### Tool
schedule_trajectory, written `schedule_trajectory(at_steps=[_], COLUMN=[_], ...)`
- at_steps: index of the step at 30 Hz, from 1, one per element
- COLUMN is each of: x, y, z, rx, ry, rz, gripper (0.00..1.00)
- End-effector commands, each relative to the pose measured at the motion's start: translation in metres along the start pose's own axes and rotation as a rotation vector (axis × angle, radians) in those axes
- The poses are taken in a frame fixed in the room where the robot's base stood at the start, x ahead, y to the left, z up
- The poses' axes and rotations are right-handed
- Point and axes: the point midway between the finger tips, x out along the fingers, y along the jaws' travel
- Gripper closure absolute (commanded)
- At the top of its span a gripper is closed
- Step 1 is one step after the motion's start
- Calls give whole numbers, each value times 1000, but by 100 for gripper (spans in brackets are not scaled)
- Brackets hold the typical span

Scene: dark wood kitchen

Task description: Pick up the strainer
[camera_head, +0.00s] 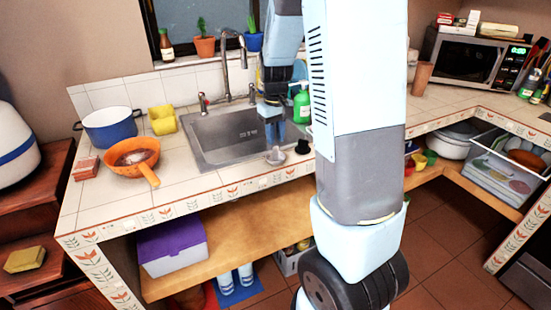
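An orange bowl-shaped strainer (124,163) with a greyish inside sits on the tiled counter left of the sink, its handle pointing toward the front. My gripper (275,140) points down over the front right part of the sink, well to the right of the orange strainer. A small grey metal round thing (275,156) lies on the sink's front edge just below my fingertips; it is too small to tell what it is. I cannot see whether my fingers are apart, or whether they touch this thing.
A blue pot (108,130), a yellow container (162,120) and orange-red blocks (86,169) stand around the strainer. The steel sink (205,140) has a tall faucet (225,75) behind it. A small dark thing (302,147) lies right of my gripper. The front left counter is clear.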

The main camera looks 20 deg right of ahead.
Motion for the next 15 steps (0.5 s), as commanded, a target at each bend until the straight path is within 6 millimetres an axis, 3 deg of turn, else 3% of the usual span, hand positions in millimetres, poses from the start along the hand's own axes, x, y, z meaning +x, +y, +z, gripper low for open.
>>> schedule_trajectory(at_steps=[5, 15], x=[9, 50], y=[0, 2], z=[0, -2], rx=[0, 1], ry=[-1, -2], rz=[0, 0], gripper=[74, 74])
